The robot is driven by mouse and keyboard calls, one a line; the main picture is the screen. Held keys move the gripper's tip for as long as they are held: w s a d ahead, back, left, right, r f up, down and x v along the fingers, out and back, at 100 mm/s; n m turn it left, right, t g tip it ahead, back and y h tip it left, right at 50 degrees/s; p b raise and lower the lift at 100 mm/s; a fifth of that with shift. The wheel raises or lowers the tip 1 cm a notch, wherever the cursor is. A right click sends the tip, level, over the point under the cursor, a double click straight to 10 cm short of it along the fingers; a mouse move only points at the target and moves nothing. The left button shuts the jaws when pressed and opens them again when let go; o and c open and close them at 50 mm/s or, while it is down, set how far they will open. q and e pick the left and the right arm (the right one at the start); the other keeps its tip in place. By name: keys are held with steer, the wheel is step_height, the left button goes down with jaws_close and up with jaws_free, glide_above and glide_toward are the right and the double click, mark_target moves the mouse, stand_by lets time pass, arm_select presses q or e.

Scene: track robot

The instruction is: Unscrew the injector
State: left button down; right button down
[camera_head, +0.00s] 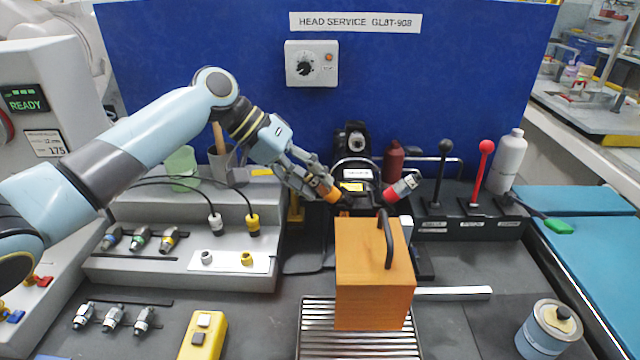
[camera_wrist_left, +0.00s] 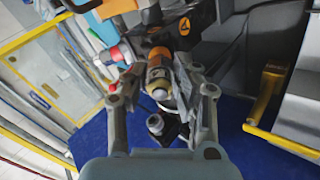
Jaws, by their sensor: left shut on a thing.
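My left gripper (camera_head: 327,190) reaches in from the upper left to the dark head fixture at the back middle. It is shut on an injector with an orange band (camera_head: 331,195). In the left wrist view, this injector (camera_wrist_left: 159,80) shows a yellow-orange band and a silver end between the two fingers. Its far end is at the dark fixture; I cannot tell whether it is still threaded in. A second injector, red and silver (camera_head: 402,188), sticks out on the right side of the fixture. It also shows in the left wrist view (camera_wrist_left: 118,52). My right gripper is not in view.
An orange box with a black handle (camera_head: 372,285) stands on a metal grate (camera_head: 315,335) in front of the fixture. Several injectors (camera_head: 139,239) lie in racks at left. Black and red levers (camera_head: 482,170) and a white bottle (camera_head: 508,160) stand right.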

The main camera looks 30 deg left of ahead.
arm_select(q)
steer(key=n, duration=0.9)
steer(key=shift+n, duration=0.8)
steer(key=shift+n, duration=1.1)
steer(key=n, duration=0.3)
steer(key=shift+n, duration=0.4)
steer(key=shift+s+a+r, duration=0.1)
steer(key=shift+a+r, duration=0.05)
steer(key=shift+v, duration=1.85)
